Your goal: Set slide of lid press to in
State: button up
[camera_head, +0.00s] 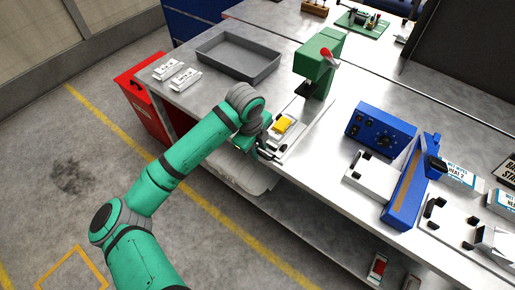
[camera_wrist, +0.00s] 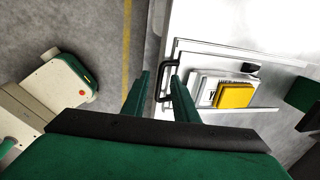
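The lid press (camera_head: 316,68) is a green machine with a red knob, standing on the bench. Its slide (camera_head: 291,139) is a pale flat plate reaching from under the press toward the bench's front edge. A white box with a yellow top (camera_head: 283,125) sits on the slide; the yellow part (camera_wrist: 235,95) also shows in the wrist view. A black handle (camera_wrist: 164,88) is at the slide's front end. My gripper (camera_wrist: 161,78) is open, its two fingers apart, with the handle between or just beyond the tips; contact cannot be told. The head view partly hides my gripper (camera_head: 268,150).
A grey tray (camera_head: 238,58) and two small white boxes (camera_head: 177,73) are left of the press. A blue control box (camera_head: 381,130) and a blue upright fixture (camera_head: 408,188) stand to the right. A red bin (camera_head: 142,96) stands beside the bench's left end.

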grip_shut()
jog(key=shift+w, duration=0.1)
dwell(1.2)
